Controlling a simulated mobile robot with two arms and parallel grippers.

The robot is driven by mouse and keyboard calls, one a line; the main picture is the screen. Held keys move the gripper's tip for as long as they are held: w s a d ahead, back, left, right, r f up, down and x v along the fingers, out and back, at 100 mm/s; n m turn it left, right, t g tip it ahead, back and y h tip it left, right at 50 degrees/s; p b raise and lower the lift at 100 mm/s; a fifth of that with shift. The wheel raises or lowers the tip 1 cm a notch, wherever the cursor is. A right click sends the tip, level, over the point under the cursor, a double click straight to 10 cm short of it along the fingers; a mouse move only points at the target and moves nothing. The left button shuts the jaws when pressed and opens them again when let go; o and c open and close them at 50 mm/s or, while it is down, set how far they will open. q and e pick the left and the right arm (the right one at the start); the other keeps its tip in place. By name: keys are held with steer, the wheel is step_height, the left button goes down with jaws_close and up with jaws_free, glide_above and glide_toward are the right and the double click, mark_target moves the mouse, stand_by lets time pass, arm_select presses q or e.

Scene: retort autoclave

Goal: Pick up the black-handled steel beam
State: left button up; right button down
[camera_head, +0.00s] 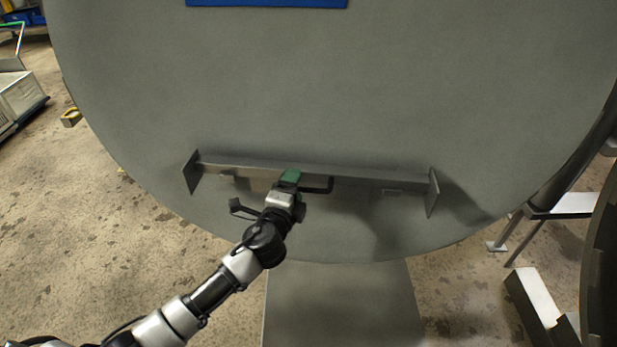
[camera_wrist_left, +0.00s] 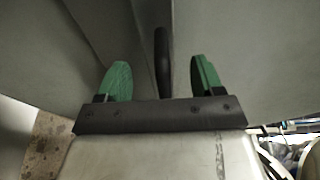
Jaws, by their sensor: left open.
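The steel beam (camera_head: 372,173) is a long grey bar with a plate at each end. It lies level across the lower part of the big round grey door in the head view. Its black handle (camera_head: 318,186) shows just right of my left gripper (camera_head: 289,177). In the left wrist view the handle (camera_wrist_left: 162,62) stands upright between the two green fingertips (camera_wrist_left: 160,80) of that gripper, with a gap on each side. The left gripper is open, and part of the handle is hidden behind it in the head view. My right gripper is in neither view.
The round grey door (camera_head: 330,90) fills most of the head view, with a blue panel (camera_head: 268,3) at its top. Metal legs and a frame (camera_head: 545,208) stand at the right. Stained concrete floor (camera_head: 60,230) is open at the left.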

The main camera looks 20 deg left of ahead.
arm_select(q)
steer(key=shift+w+d, duration=0.1)
steer(key=shift+w, duration=1.15)
jaws_close()
steer(key=shift+r, duration=0.1)
